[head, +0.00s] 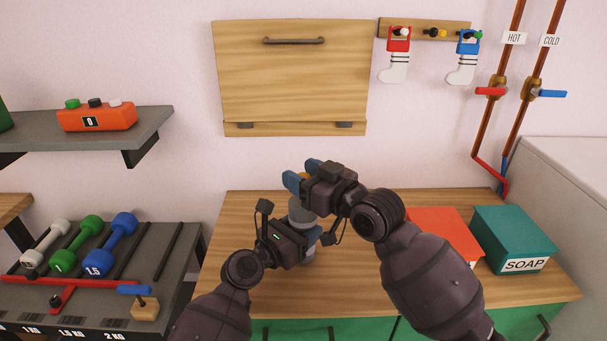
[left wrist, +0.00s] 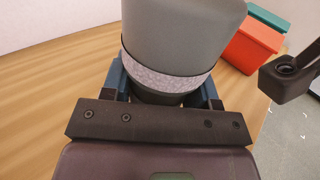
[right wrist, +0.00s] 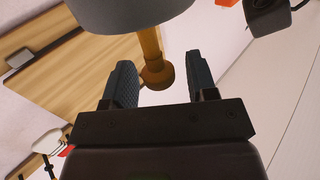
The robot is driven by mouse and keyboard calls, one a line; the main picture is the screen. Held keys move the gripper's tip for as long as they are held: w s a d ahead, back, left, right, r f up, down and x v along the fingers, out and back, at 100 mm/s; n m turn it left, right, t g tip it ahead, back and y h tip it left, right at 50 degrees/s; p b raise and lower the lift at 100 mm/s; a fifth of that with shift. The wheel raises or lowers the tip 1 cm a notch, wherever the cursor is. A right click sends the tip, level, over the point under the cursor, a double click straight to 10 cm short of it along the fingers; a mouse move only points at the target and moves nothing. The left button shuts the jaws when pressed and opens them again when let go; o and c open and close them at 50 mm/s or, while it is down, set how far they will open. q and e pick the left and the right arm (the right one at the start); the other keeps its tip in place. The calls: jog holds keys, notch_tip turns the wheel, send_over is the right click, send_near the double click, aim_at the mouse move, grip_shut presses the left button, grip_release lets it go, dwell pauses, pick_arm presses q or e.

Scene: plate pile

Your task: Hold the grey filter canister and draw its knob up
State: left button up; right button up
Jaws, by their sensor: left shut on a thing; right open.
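The grey filter canister (head: 299,213) stands on the wooden counter, partly hidden by my arms. It fills the top of the left wrist view (left wrist: 185,35), with a pale speckled band round it. My left gripper (head: 306,236) is shut on the canister's lower part; its blue fingers flank it in the left wrist view (left wrist: 166,88). The yellow-brown knob (right wrist: 157,75) shows on its stem beside the grey canister top in the right wrist view. My right gripper (right wrist: 164,85) is open, its blue fingers on either side of the knob with gaps visible. In the head view the right gripper (head: 302,174) is above the canister.
An orange box (head: 447,235) and a teal soap box (head: 513,240) stand right of the arms on the counter (head: 345,292). A dumbbell rack (head: 160,270) is at the left. A wooden wall cabinet (head: 290,80) hangs behind. Counter space in front of the canister is bare.

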jog(key=v, duration=1.2)
jog(key=shift+a, duration=0.1)
pick_arm(q)
jog(key=o, duration=1.2)
jog(key=shift+a, duration=0.1)
